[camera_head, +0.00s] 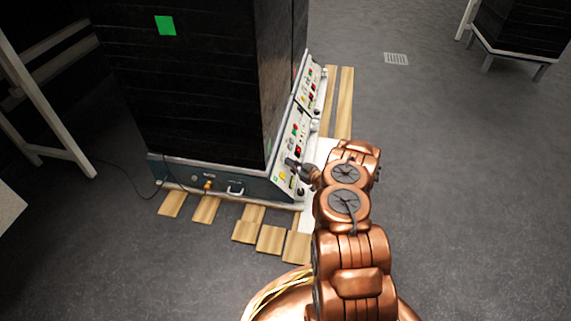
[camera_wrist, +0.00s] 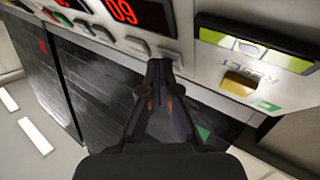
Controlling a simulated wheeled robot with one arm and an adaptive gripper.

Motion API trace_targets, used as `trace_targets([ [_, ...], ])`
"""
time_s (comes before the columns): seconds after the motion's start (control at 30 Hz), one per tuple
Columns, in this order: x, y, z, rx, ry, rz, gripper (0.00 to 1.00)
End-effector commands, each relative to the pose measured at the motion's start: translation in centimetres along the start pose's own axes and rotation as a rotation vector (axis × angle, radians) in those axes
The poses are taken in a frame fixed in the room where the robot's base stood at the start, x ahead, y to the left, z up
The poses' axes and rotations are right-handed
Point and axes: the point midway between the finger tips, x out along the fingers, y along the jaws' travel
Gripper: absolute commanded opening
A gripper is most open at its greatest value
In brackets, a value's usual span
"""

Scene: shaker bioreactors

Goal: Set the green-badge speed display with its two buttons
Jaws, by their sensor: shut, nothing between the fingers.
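A speed display (camera_wrist: 125,10) with red digits, reading 09 where visible, sits at the top of the wrist view, cut off by the frame edge. Two pale buttons lie below it: a left button (camera_wrist: 137,45) and a right button (camera_wrist: 170,56). My gripper (camera_wrist: 159,64) is shut and empty, its tips close to the right button and partly covering it; I cannot tell whether they touch. In the head view my gripper (camera_head: 293,164) is at the sloped control panel (camera_head: 284,180). A green badge (camera_head: 165,25) is on the dark cabinet (camera_head: 180,100).
A yellow button (camera_wrist: 240,82) marked RESET is right of my gripper, below a yellow-green strip (camera_wrist: 258,50). A second panel section (camera_head: 309,88) continues farther back. Wooden slats (camera_head: 270,240) lie around the cabinet base.

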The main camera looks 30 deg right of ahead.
Motion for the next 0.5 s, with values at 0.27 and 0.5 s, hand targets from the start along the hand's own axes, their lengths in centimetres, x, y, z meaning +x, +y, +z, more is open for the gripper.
trace_targets([
  [0.27, -0.05, 0.01, -0.1, 0.0, 0.0, -0.001, 0.0],
  [0.5, -0.6, 0.38, -0.59, 0.001, -0.001, -0.001, 0.0],
])
